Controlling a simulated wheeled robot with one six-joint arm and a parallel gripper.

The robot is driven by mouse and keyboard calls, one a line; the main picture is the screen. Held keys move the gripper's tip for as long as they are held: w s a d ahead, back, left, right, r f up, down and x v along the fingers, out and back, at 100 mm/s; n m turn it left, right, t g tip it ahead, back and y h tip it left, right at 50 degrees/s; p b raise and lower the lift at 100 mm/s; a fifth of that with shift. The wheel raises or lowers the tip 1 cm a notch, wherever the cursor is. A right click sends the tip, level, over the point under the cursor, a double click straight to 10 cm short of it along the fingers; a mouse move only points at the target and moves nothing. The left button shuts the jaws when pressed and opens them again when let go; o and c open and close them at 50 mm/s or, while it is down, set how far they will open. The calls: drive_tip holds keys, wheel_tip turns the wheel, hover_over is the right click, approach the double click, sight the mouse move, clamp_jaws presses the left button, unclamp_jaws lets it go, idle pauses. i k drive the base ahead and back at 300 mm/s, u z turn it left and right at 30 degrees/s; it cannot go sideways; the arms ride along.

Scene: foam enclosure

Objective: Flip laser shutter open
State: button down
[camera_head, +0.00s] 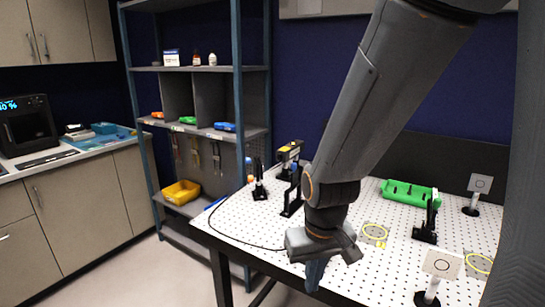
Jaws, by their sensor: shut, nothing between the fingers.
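A yellow and black box, which looks like the laser (289,152), sits at the back left of the white perforated table (240,215). A black upright mount (291,196) stands in front of it, and a smaller black post mount (259,180) with a blue top stands to its left. I cannot tell which part is the shutter, or whether it is open. My gripper (314,277) points down at the table's front edge, nearer the camera than these mounts. It is shut and empty. My forearm hides part of the table behind it.
A green tray (408,194) lies at the table's back right. A dark cable (235,238) curves along the left. Shelving (195,69) stands behind left.

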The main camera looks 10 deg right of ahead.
sight(294, 175)
drive_tip(key=z, duration=0.05)
drive_tip(key=k, duration=0.35)
drive_tip(key=u, duration=0.55)
drive_tip(key=i, duration=1.35)
drive_tip(key=z, duration=0.4)
